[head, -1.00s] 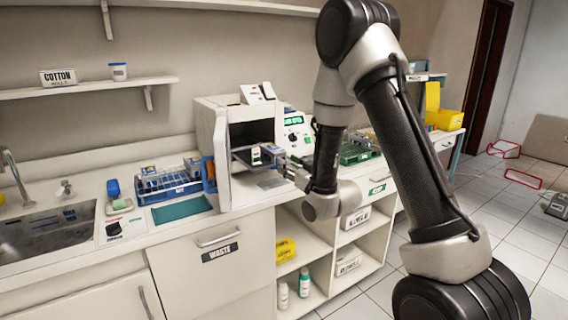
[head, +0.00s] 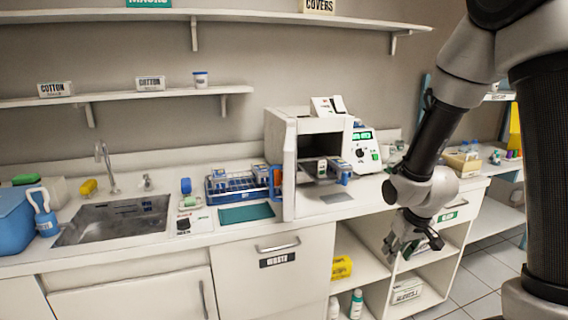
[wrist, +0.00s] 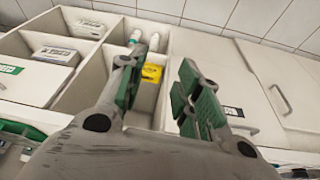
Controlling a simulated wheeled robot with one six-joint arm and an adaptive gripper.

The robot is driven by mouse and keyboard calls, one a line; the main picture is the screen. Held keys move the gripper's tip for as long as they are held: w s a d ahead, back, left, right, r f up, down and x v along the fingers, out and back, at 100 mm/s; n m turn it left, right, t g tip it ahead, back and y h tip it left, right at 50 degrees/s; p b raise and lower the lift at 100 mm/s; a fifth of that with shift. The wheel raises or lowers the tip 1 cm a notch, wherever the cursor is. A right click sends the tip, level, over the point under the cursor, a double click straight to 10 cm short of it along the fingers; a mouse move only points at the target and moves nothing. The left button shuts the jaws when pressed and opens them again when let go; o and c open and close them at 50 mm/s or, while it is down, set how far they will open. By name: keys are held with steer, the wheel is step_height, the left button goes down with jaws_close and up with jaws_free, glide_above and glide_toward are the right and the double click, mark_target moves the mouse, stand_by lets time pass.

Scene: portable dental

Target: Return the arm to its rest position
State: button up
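My gripper (head: 413,243) hangs pointing down in front of the open shelf unit, to the right of the white box-shaped device (head: 291,150). In the wrist view my gripper (wrist: 160,88) has its two green-padded fingers spread apart, with nothing between them. My arm (head: 428,140) comes down from the upper right in the head view. The device stands open at the front, with a tray and small items (head: 322,168) at its opening. My gripper is apart from the device and the counter.
The open shelves (head: 362,262) below the counter hold a yellow box (head: 341,267), white bottles (head: 356,303) and white boxes (head: 407,288). A blue rack (head: 238,187), teal mat (head: 246,213) and sink (head: 112,220) lie left on the counter. Floor shows at right.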

steer(key=s+d+r+m, duration=0.1)
steer(key=s+d+r, duration=0.1)
steer(key=s+r, duration=0.8)
steer(key=s+d+r+m, duration=0.1)
steer(key=s+d+r, duration=0.2)
steer(key=s+r, duration=0.7)
step_height(320, 180, up, 3)
steer(key=shift+s+f+t, duration=0.1)
steer(key=shift+s+t, duration=0.2)
steer(key=shift+t, duration=0.1)
